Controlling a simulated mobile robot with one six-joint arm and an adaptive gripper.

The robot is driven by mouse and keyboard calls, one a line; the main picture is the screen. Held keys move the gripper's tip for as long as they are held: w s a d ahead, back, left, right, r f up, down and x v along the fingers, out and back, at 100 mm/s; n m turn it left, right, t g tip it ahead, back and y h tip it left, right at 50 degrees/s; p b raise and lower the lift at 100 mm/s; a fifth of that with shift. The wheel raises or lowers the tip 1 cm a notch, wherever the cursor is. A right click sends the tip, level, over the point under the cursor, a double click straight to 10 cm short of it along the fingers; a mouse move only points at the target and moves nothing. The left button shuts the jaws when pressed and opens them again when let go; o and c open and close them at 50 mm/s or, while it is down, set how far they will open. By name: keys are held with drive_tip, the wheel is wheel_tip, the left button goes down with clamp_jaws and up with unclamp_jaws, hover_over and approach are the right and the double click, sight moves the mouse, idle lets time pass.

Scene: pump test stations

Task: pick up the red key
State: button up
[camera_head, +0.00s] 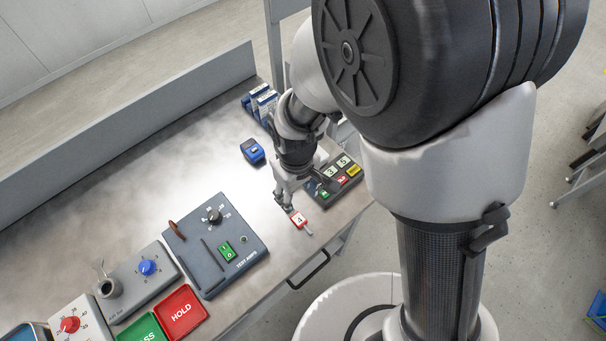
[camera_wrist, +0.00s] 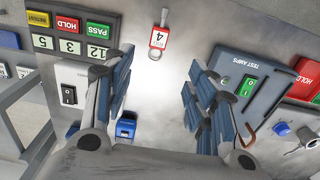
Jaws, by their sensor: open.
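The red key, a red tag with a white label marked 4 and a metal end (camera_head: 299,218), lies flat on the bench near its front edge. In the wrist view the red key (camera_wrist: 159,38) is at top centre, with a ring at its lower end and a metal part above. My gripper (camera_head: 284,200) is beside the tag in the head view, close above the bench. In the wrist view my gripper (camera_wrist: 158,65) has its fingers spread, with nothing between them; the key lies beyond the fingertips. Whether they touch the bench is unclear.
The grey test-amps panel (camera_head: 190,255) stands left of the key. The dark number panel with coloured labels (camera_head: 350,170) stands to its right, partly behind my arm. A blue device (camera_head: 252,151) sits further back. A red HOLD tray (camera_head: 182,312) lies at the front left.

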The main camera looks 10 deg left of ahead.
drive_tip(key=b, duration=0.3)
hover_over(299, 219)
wheel_tip(299, 219, down, 10)
drive_tip(key=shift+s+f, duration=0.1)
wheel_tip(299, 219, down, 5)
drive_tip(key=shift+f+b, duration=0.15)
drive_tip(key=shift+b, duration=1)
drive_tip(key=shift+c, duration=0.4)
drive_tip(key=c, duration=1)
